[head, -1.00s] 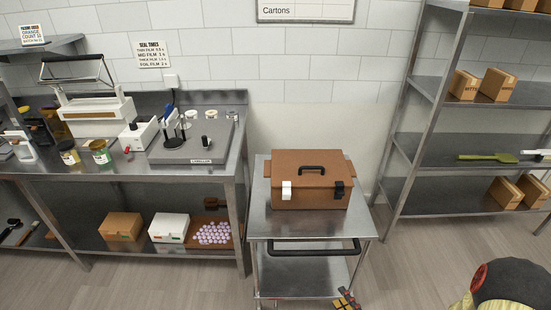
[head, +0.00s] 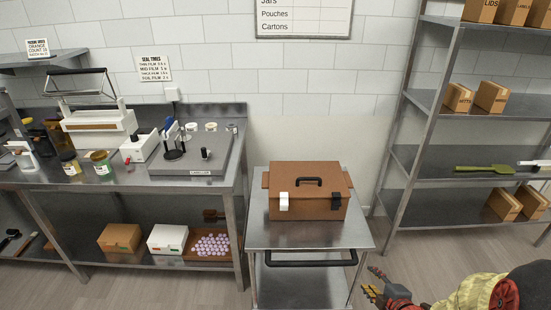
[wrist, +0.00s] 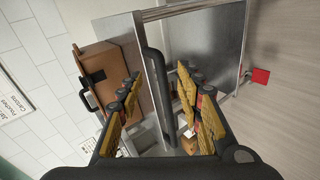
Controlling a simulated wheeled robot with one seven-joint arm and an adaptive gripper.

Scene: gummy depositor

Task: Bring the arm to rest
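My gripper (head: 372,282) shows at the lower right of the head view, in front of the steel cart's right side. In the wrist view my gripper (wrist: 159,76) has its yellow-padded fingers spread, with nothing held between them. The cart's black handle (wrist: 158,85) shows beyond the fingers in that view. In the head view the gripper is apart from this handle (head: 311,259). My arm, with red, black and yellow parts, enters at the bottom right corner and is cut off by the frame.
A brown case (head: 309,203) with a black handle stands on the steel cart (head: 258,234). A workbench (head: 120,182) with a sealer, jars and a labeller is on the left. Steel shelves (head: 415,105) with cartons are on the right. Floor shows between cart and shelves.

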